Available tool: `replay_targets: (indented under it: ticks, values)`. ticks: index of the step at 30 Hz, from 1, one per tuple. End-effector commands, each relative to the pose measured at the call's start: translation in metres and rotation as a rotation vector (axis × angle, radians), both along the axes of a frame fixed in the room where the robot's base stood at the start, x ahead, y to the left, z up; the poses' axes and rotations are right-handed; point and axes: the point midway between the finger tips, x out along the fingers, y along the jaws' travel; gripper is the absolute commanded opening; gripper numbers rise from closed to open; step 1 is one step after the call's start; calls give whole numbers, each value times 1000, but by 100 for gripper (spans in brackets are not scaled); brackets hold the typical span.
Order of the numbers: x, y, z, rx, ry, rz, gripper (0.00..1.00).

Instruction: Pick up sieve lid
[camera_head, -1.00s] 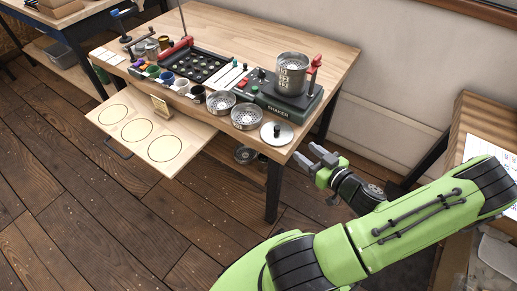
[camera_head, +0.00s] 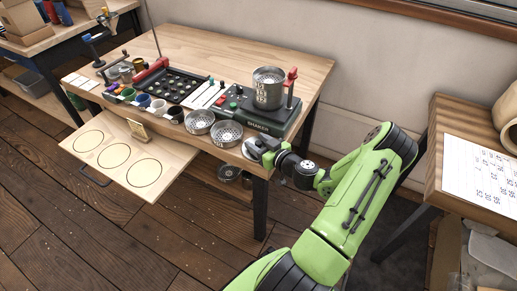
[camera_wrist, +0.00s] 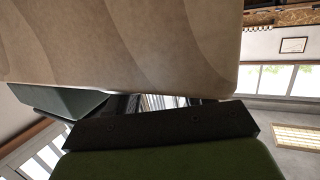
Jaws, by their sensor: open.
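The sieve lid (camera_head: 251,148) is a round, flat, grey metal disc at the front right corner of the workbench, in front of the shaker. My gripper (camera_head: 267,152) is at the lid and covers much of it, including its knob. The fingers are open, and I cannot tell from this view whether they are around the knob or only beside it. In the wrist view a dark finger (camera_wrist: 160,122) shows along the bottom, with a large pale surface above it; the lid cannot be made out there.
The shaker (camera_head: 260,122) carries a stacked metal sieve (camera_head: 268,88) just behind the lid. Two perforated sieves (camera_head: 227,133) stand left of my gripper. The workbench (camera_head: 225,60) has free room at the back. A side table (camera_head: 440,180) with a paper sheet stands right.

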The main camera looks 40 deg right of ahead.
Motion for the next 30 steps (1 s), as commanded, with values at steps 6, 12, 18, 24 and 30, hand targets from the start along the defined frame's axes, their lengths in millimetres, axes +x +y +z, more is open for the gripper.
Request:
replay_targets:
  ticks: [6,12,18,24,30]
  values:
    - [-1,0,0,0,0,0,33]
    - [-1,0,0,-1,0,0,2]
    - [-1,0,0,-2,1,0,0]
    - [-1,0,26,-7,0,1,0]
    - [-1,0,78,-8,0,3,0]
